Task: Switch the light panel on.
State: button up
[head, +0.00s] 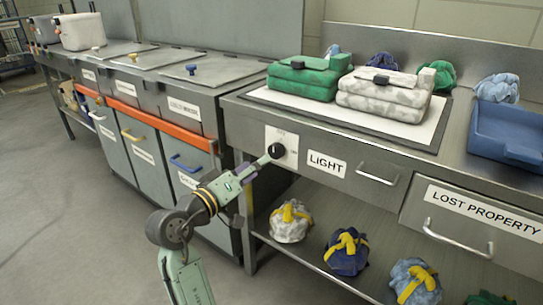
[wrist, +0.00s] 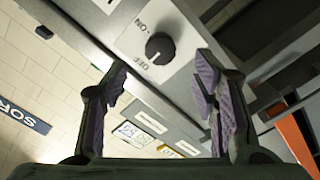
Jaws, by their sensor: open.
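The black round knob (head: 277,150) sits on a pale plate (head: 290,141) on the counter front, left of the LIGHT label (head: 327,163). In the wrist view the knob (wrist: 160,48) has ON and OFF printed beside it, and its pale mark lies on the side towards OFF. My gripper (head: 262,163) is close in front of the knob. In the wrist view my gripper (wrist: 160,82) is open, with the knob ahead, between the lines of its fingers; contact does not show. The light panel (head: 400,130) is a white surface in the counter, partly covered by bags.
A blue tray (head: 508,135) is at right. Drawer handles (head: 376,175) stick out right of the knob. Several tied bundles (head: 345,252) sit on the lower shelf. Bins (head: 185,165) stand at left.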

aim_at(273, 153)
jog(key=x, duration=0.7)
jog(key=shift+w+d, duration=0.1)
jog(key=shift+w, duration=0.15)
jog(key=shift+c, duration=0.3)
jog(key=c, duration=1.1)
